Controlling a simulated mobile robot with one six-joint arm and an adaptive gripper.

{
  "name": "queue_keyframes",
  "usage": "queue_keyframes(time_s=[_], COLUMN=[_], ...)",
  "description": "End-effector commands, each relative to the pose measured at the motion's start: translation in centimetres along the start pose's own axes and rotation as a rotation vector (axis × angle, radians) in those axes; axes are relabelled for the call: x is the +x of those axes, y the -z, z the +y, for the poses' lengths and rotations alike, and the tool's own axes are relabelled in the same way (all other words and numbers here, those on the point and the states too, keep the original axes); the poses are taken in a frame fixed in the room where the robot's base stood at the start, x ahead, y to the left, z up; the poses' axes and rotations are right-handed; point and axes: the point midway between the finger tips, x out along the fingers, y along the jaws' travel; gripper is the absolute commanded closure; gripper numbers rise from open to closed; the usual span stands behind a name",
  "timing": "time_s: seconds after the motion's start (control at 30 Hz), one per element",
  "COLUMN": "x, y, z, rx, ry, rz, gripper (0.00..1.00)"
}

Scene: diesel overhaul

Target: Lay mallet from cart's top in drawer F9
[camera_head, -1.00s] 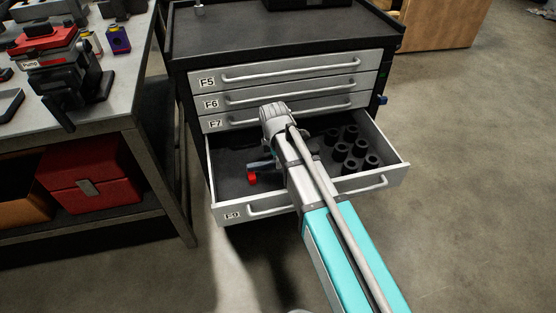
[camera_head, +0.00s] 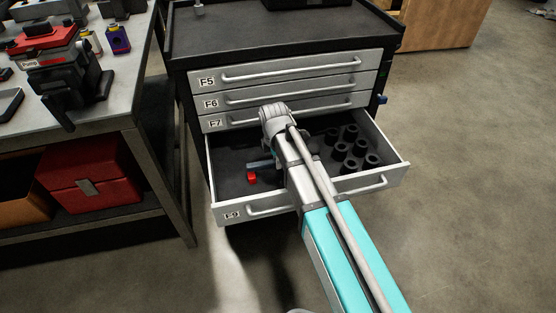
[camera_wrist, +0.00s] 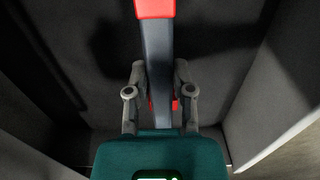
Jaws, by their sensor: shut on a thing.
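The drawer F9 (camera_head: 398,172) is pulled open at the bottom of the cart (camera_head: 180,85). My gripper is inside it, mostly hidden behind my arm in the head view. In the wrist view my gripper (camera_wrist: 158,88) is shut on the dark shaft of the mallet (camera_wrist: 157,50), which has a red end at the top and red bits by the fingers. A red part of the mallet (camera_head: 251,177) shows low over the left half of the drawer. I cannot tell whether the mallet touches the drawer floor.
Several black sockets (camera_head: 350,150) stand in the right half of drawer F9. Closed drawers F5, F6 and F7 (camera_head: 290,92) sit above. A workbench (camera_head: 120,75) with a vise stands at the left, and a red box (camera_head: 88,180) lies on its lower shelf.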

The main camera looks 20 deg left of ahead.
Motion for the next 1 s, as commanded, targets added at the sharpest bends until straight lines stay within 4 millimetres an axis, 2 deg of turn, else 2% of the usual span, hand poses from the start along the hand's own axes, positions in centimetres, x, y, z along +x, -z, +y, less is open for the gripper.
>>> queue_keyframes(time_s=[0.6, 0.63, 0.8, 0.83, 1.0], x=[1.7, 1.6, 1.6, 1.6, 1.6], y=[0.1, 0.1, 0.1, 0.1, 0.1], z=[0.0, 0.0, 0.0, 0.0, 0.0], rx=[0.0, 0.0, 0.0, -0.001, -0.001], ry=[0.0, 0.0, 0.0, 0.0, 0.0], rz=[-0.001, -0.001, 0.0, 0.0, 0.0], gripper=[1.0, 0.65, 0.34, 0.29, 0.29])
